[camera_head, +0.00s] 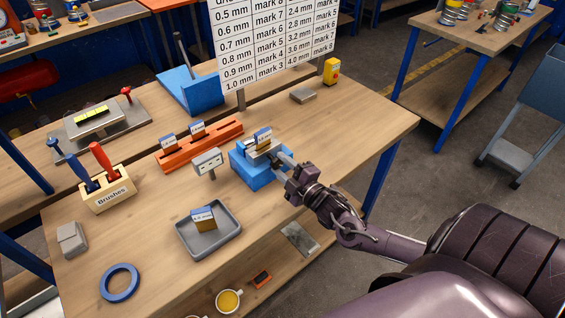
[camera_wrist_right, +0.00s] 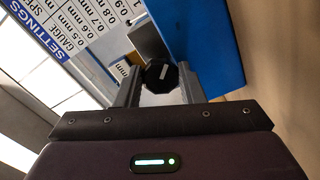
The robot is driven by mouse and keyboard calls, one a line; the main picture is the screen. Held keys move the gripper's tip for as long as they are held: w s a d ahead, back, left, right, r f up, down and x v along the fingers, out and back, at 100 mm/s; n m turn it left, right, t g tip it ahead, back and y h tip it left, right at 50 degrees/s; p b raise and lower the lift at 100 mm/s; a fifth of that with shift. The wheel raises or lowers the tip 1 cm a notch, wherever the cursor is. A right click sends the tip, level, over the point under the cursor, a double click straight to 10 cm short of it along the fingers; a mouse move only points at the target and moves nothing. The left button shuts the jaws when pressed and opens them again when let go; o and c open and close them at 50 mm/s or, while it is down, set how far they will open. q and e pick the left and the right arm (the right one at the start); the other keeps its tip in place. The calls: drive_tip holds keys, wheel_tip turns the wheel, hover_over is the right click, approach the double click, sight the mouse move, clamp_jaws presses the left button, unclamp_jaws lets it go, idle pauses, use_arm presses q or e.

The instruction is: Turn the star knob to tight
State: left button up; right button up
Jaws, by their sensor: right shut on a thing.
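The black star knob (camera_wrist_right: 160,77) sits between the two fingers of my right gripper (camera_wrist_right: 158,88) in the right wrist view, with a light bar mark across its face. In the head view my right gripper (camera_head: 285,163) reaches in from the right, its fingers at the right side of the blue fixture (camera_head: 255,177), and hides the knob. The fixture also shows in the wrist view (camera_wrist_right: 207,45). A small labelled block (camera_head: 263,137) sits on top of the fixture. My left gripper is not in view.
A small sign (camera_head: 208,160) stands left of the fixture, near an orange rack (camera_head: 190,153) with labelled blocks. A grey tray (camera_head: 229,238) with one block lies in front. A settings board (camera_head: 275,45) stands behind. The bench right of the fixture is mostly clear.

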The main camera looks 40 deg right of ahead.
drive_tip(key=m+p, duration=0.1)
drive_tip(key=m, duration=0.5)
drive_tip(key=shift+a+f+p, duration=0.1)
drive_tip(key=shift+f+p, duration=0.05)
drive_tip(key=shift+p, duration=0.2)
drive_tip(key=shift+m, duration=0.3)
drive_tip(key=o, duration=1)
drive_tip(key=s, duration=0.2)
drive_tip(key=s+b, duration=0.1)
drive_tip(key=s, duration=0.3)
drive_tip(key=shift+s+d+f+b, duration=0.1)
drive_tip(key=shift+s+d+b, duration=0.15)
drive_tip(key=shift+s+b, duration=0.1)
drive_tip(key=shift+s+d, duration=0.1)
drive_tip(key=shift+s, duration=0.45)
